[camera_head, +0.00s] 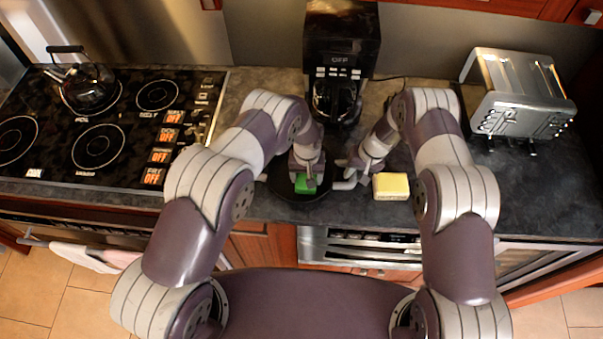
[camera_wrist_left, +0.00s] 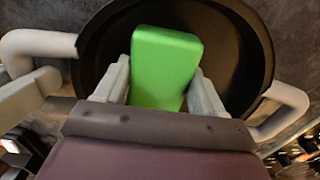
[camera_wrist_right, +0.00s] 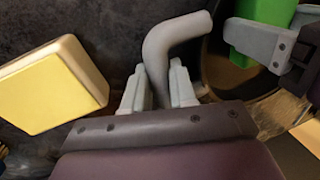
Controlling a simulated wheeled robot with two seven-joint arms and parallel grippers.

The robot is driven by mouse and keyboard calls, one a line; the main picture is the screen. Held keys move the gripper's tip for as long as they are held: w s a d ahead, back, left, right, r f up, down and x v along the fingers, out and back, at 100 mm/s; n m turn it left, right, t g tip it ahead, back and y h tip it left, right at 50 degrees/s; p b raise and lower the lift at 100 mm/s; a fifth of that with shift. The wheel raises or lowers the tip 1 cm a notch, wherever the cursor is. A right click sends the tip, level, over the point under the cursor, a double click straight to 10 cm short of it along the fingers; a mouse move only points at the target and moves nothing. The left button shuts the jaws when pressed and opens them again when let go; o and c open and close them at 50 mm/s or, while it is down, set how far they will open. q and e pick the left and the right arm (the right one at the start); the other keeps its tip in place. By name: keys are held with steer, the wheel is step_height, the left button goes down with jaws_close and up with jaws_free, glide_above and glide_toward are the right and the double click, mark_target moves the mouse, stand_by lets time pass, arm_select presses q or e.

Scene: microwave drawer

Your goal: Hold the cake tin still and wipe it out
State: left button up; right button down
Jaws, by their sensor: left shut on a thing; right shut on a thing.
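The cake tin (camera_head: 290,190) is a round dark pan with pale grey side handles, standing on the counter in front of the coffee maker. Its dark inside shows in the left wrist view (camera_wrist_left: 232,70). My left gripper (camera_head: 307,186) is shut on a green sponge (camera_wrist_left: 165,65), which is inside the tin. The sponge also shows in the head view (camera_head: 301,184). My right gripper (camera_wrist_right: 160,85) is shut on the tin's right handle (camera_wrist_right: 170,38); in the head view it is at the tin's right side (camera_head: 350,168). The sponge's underside is hidden.
A yellow and white sponge (camera_head: 391,186) lies on the counter right of the tin. A coffee maker (camera_head: 341,50) stands behind, a toaster (camera_head: 517,92) at the right. A stove (camera_head: 110,130) with a kettle (camera_head: 85,85) is at the left. The counter's right front is clear.

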arm_select(q)
steer(key=shift+s+a+f, duration=0.1)
steer(key=shift+a, duration=0.5)
arm_select(e)
steer(key=shift+s+f, duration=0.15)
steer(key=shift+s, duration=0.05)
arm_select(q)
steer(key=shift+d+r, duration=0.15)
steer(key=shift+r, duration=0.4)
steer(key=shift+w+a, duration=0.25)
steer(key=shift+w, duration=0.4)
steer(key=shift+w+a, duration=0.2)
steer(key=shift+w, duration=0.4)
arm_select(e)
steer(key=shift+w, duration=0.1)
arm_select(q)
steer(key=shift+r, duration=2.8)
